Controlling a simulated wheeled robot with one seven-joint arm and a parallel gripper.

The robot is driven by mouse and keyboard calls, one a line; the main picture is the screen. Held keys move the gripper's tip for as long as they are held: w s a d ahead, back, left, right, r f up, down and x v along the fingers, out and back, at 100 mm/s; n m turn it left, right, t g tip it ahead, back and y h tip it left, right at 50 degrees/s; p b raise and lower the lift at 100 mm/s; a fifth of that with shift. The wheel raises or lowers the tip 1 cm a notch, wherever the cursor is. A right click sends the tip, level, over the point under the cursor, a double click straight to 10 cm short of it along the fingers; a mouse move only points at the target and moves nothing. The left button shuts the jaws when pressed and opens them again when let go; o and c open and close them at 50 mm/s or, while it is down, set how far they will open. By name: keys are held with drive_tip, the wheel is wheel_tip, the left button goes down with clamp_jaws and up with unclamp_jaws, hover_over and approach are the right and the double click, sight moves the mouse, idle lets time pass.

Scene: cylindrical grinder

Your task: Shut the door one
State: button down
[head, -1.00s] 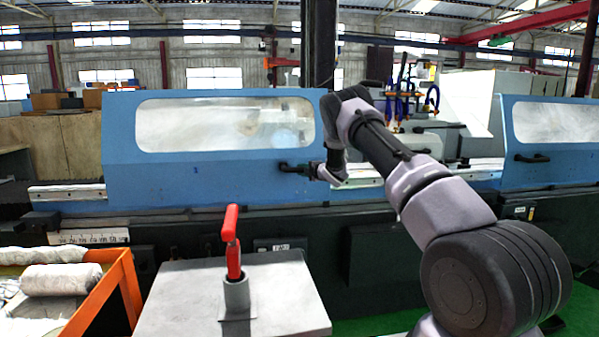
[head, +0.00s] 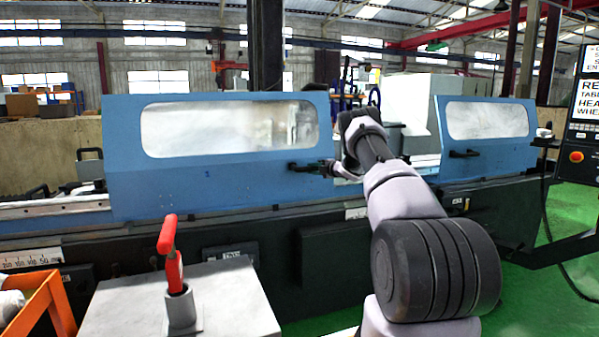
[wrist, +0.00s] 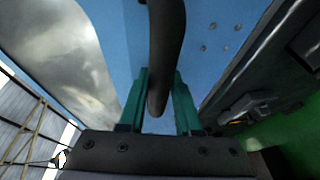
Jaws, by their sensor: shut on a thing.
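Two blue sliding doors with windows show on the machine in the head view. The left door (head: 175,180) has a black handle (head: 303,167) near its right edge. My gripper (head: 327,168) is at that handle, with my arm reaching in from the right. In the wrist view the teal fingers of my gripper (wrist: 158,95) are on both sides of the black handle bar (wrist: 166,40), shut on it. The right door (head: 490,145) stands apart from the left one, with an open gap between them. The frames do not show which door is number one.
A grey block with a red lever (head: 170,250) stands in front of the machine, with an orange-framed bin (head: 50,300) to its left. A control panel (head: 582,120) hangs at the far right. Green floor (head: 520,310) is clear at the lower right.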

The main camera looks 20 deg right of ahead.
drive_tip(key=shift+d+f, duration=0.1)
drive_tip(key=shift+d, duration=0.75)
drive_tip(key=shift+d, duration=0.1)
drive_tip(key=c, duration=0.6)
unclamp_jaws()
drive_tip(key=shift+d, duration=0.1)
drive_tip(key=v, duration=1)
drive_tip(key=shift+s, duration=0.4)
